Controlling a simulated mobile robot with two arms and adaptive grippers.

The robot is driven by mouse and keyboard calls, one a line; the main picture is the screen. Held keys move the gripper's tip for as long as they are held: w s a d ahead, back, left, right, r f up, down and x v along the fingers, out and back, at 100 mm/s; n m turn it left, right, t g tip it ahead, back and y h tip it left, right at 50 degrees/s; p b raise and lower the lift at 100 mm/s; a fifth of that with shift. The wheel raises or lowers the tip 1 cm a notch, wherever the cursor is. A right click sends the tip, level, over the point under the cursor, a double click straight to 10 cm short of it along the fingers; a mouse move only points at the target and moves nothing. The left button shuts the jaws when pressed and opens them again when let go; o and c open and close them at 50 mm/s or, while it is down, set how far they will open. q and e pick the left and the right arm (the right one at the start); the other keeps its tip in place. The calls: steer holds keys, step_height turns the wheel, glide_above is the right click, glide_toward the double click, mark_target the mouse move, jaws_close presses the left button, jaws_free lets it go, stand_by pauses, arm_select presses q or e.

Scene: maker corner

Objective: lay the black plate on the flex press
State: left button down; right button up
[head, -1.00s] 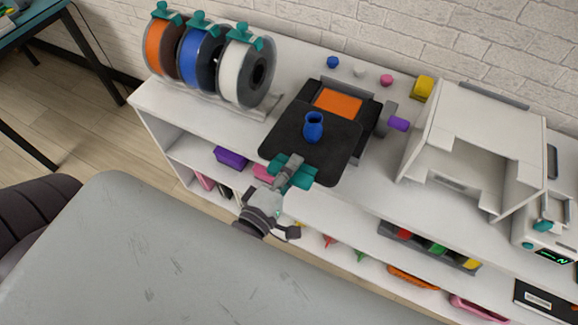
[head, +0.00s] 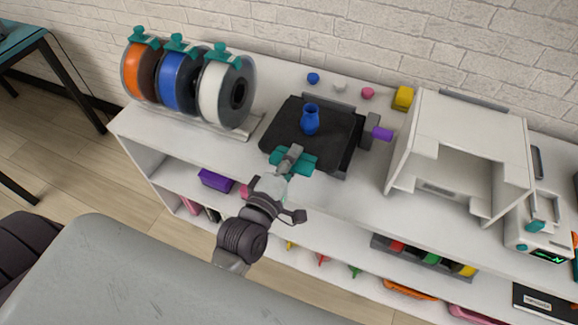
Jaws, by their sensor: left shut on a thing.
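The black plate (head: 290,128) is a flat dark square with a blue vase-shaped piece (head: 310,119) standing upright on it. My left gripper (head: 290,159) is shut on the plate's near edge, where a teal piece shows. The plate lies over the flex press (head: 353,154), a dark unit on the white shelf top with a grey lever and purple knob (head: 382,134) on its right. The plate hides most of the press top; whether it rests fully on it I cannot tell. My right gripper is out of view.
Filament spools in orange, blue and white (head: 219,95) stand left of the press. A white open-front machine (head: 460,150) stands to the right. Small blue, white, pink and yellow (head: 403,98) pieces lie behind. The shelf top (head: 350,200) in front is bare.

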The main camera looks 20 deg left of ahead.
mark_target(302, 143)
arm_select(q)
steer(key=shift+w+b, duration=0.75)
steer(key=shift+w, duration=1.7)
steer(key=shift+w+f, duration=0.15)
steer(key=shift+f, duration=0.1)
steer(key=shift+w+d+f+b, duration=0.1)
steer(key=shift+f+b, duration=0.75)
steer(key=shift+f, duration=0.7)
steer(key=c, duration=1)
jaws_free()
steer(key=shift+o, duration=0.4)
steer(key=o, duration=0.9)
steer(key=shift+f, duration=0.2)
